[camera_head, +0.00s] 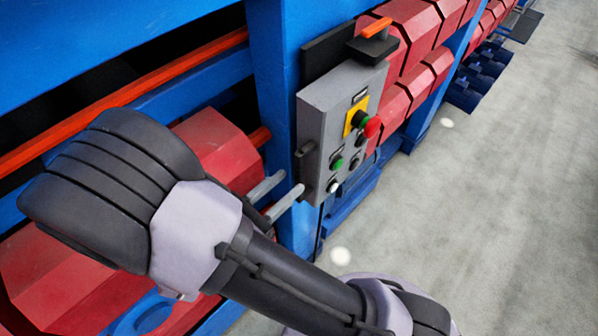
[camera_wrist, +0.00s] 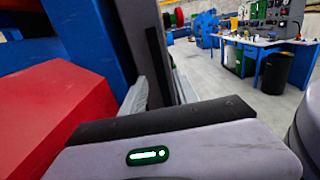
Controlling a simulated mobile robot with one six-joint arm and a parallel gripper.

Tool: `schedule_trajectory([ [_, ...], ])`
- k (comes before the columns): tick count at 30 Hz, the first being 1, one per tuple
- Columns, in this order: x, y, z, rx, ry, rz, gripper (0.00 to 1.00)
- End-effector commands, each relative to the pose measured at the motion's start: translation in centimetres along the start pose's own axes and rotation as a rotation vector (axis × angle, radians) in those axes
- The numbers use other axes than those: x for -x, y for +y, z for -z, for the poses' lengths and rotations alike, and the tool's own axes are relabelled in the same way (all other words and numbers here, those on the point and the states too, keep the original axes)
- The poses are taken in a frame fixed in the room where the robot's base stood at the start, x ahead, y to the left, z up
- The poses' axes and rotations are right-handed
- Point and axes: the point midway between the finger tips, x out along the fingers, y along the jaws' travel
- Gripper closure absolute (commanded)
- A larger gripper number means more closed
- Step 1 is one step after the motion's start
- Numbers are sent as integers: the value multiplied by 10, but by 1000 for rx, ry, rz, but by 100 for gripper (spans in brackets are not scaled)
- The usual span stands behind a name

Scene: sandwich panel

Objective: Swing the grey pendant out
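The grey pendant (camera_head: 328,108) is a box with a red emergency button on a yellow plate and several smaller buttons. It hangs beside a blue post in the head view. A dark handle (camera_head: 306,154) sits on its left edge. In the wrist view the pendant's grey side (camera_wrist: 138,28) stands upright, with a long dark strip (camera_wrist: 158,68) on it. My gripper (camera_head: 293,180) has two grey fingers with a gap between them. Their tips are at the pendant's lower left edge, just below the handle. I cannot tell whether they touch it. Nothing shows between the fingers.
The blue post (camera_head: 283,90) and red rollers (camera_head: 222,146) crowd the left side. Open grey floor (camera_head: 500,190) lies to the right. A blue workbench (camera_wrist: 262,42) stands farther off in the wrist view.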

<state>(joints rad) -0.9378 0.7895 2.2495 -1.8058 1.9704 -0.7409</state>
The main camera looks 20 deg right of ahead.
Motion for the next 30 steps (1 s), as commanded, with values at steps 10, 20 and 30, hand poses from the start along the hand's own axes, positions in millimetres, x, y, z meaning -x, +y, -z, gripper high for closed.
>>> schedule_trajectory([
  [10,-47,0,0,-1,1,1,64],
  [20,-48,0,0,-1,1,1,79],
  [30,-47,0,0,-1,1,1,100],
])
